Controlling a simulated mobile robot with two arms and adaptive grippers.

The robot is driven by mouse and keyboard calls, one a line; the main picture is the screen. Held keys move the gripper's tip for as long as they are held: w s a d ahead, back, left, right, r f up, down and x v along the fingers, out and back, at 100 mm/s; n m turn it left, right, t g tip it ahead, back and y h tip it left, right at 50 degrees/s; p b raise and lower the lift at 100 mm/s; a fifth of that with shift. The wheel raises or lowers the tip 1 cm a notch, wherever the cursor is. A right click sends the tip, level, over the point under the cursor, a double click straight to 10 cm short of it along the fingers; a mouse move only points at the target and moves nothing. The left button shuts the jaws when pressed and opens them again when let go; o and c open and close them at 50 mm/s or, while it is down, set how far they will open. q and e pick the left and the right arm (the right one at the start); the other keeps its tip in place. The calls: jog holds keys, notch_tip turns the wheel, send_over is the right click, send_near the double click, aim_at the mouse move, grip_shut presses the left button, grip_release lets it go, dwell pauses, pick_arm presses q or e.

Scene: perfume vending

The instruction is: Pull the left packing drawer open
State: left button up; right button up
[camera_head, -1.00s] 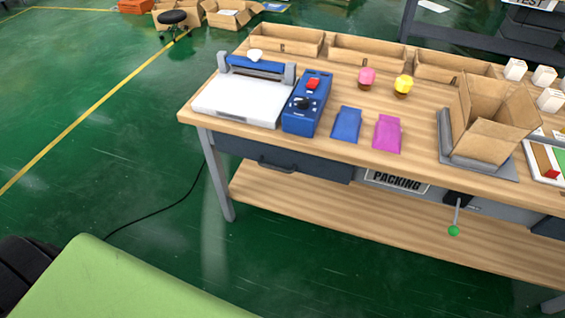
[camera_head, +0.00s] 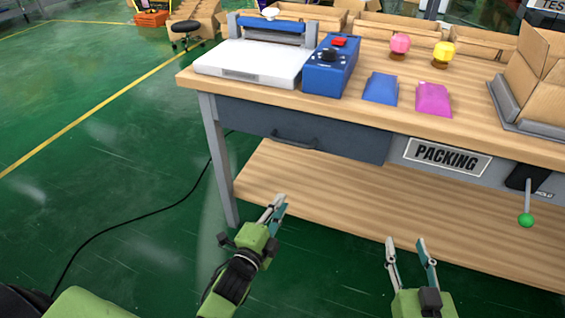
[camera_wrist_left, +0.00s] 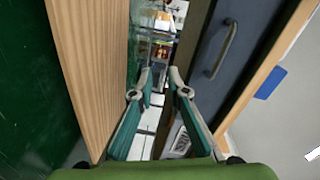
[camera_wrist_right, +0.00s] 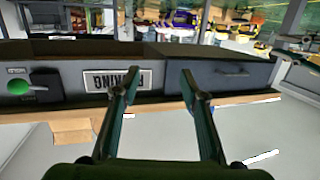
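The left packing drawer (camera_head: 345,142) is a dark blue-grey front under the left end of the packing table, with a dark bar handle (camera_head: 295,143). It looks closed. My left gripper (camera_head: 273,204) is below and in front of the drawer, apart from the handle; its fingers are spread with nothing between them. In the left wrist view the drawer (camera_wrist_left: 248,60) and handle (camera_wrist_left: 223,50) lie right of the fingers. My right gripper (camera_head: 408,243) is open and empty, low before the PACKING sign. The right wrist view shows the drawer (camera_wrist_right: 205,76) and handle (camera_wrist_right: 232,73) inverted.
The wooden tabletop (camera_head: 440,133) holds a blue control box (camera_head: 328,72), a sealer (camera_head: 255,62), and blue and magenta packets. A lower wooden shelf (camera_head: 330,198) runs beneath. A green-knobbed lever (camera_head: 526,219) hangs at right. A cable lies on the otherwise open floor at left.

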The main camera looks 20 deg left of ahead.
pick_arm(q)
notch_tip(320, 180, up, 8)
jog(key=a+m+t+b, duration=0.2)
jog(key=m+t+b, duration=0.1)
jog(key=b, duration=0.1)
send_near(290, 142)
jog(key=w, duration=0.6)
jog(key=w+b, duration=0.1)
jog(key=w+r+b, duration=0.1)
jog(key=w, duration=0.1)
jog(key=shift+w+d, duration=0.1)
jog(key=shift+w, duration=0.2)
jog(key=shift+w+r, duration=0.1)
jog(key=shift+w, duration=0.25)
pick_arm(e)
jog(key=s+r+t+y, duration=0.1)
jog(key=s+r+t, duration=0.3)
jog(key=r, duration=0.7)
jog(key=s+r+t+y, duration=0.2)
jog(key=s+r+t, duration=0.2)
jog(key=r, duration=0.7)
jog(key=shift+s+a+r+t, duration=0.25)
jog(key=shift+r+t, duration=0.1)
jog(key=shift+t, duration=0.75)
pick_arm(q)
grip_shut()
